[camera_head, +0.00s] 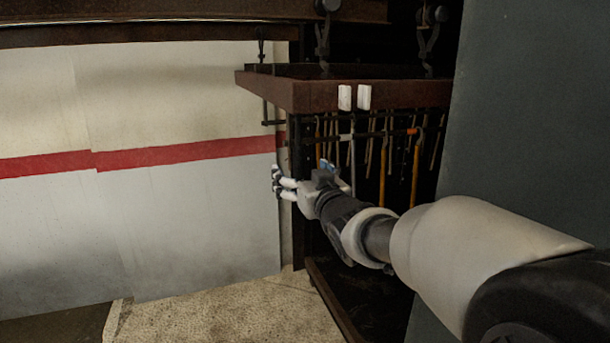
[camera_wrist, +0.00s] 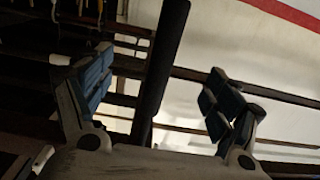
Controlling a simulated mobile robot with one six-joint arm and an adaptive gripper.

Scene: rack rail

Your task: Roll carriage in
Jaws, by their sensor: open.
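The carriage is a rusty brown frame (camera_head: 370,95) hung by hooks from an overhead rail (camera_head: 190,33), with several tools hanging under it. Two small white blocks (camera_head: 354,97) sit on its front beam. My gripper (camera_head: 279,182) is at the carriage's left end, below the front beam. In the wrist view my gripper (camera_wrist: 158,95) is open, with its blue-padded fingers spread wide. A dark round bar (camera_wrist: 164,65) runs between the fingers in that view, with gaps on both sides. I cannot tell how deep it lies between them.
A pale wall panel with a red stripe (camera_head: 150,157) fills the left. A dark grey panel (camera_head: 535,120) stands close on the right, beside my arm. Light speckled floor (camera_head: 220,310) is clear at the bottom. The space behind the tools is dark.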

